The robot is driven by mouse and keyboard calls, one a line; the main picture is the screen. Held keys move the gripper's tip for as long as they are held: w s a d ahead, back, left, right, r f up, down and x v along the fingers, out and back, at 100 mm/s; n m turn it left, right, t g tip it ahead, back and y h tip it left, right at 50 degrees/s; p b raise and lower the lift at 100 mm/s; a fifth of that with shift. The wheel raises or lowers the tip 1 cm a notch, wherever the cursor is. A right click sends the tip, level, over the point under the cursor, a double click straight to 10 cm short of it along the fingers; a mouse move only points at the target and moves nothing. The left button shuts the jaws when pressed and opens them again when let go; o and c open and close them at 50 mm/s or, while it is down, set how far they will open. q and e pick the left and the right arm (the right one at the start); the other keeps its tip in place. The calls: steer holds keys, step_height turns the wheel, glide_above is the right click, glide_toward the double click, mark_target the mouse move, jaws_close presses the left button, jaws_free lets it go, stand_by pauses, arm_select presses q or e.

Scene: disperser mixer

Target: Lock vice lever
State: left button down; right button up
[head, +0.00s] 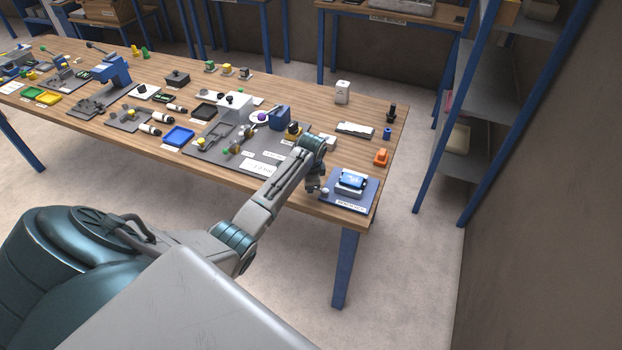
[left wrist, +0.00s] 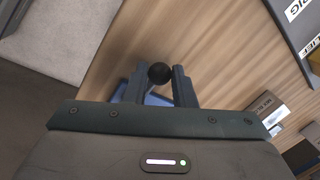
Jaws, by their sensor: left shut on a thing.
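The bench vice (head: 353,181) has a blue and light-grey body and sits on a dark blue base plate (head: 345,203) at the table's front right corner. My left gripper (head: 318,186) reaches down at the left edge of this plate. In the left wrist view my left gripper (left wrist: 160,88) has its two fingers on either side of a dark round lever knob (left wrist: 159,73). It is shut on this knob. The rest of the lever is mostly hidden by the gripper, and a strip of blue shows below the fingers. My right gripper is in neither view.
A grey board (head: 205,150) with fixtures lies to the left.

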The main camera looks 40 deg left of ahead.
arm_select(q)
steer(key=shift+s+n, duration=0.15)
steer(key=shift+n, duration=0.15)
stand_by(0.4)
steer(key=c, duration=1.2)
jaws_free()
steer(key=shift+c, duration=0.2)
step_height(320, 180, up, 11)
steer(key=s+d+b, duration=0.1)
steer(key=b, duration=0.2)
steer(key=shift+s+d+f, duration=0.2)
steer(key=shift+s+d, duration=0.05)
steer(key=shift+d, duration=0.05)
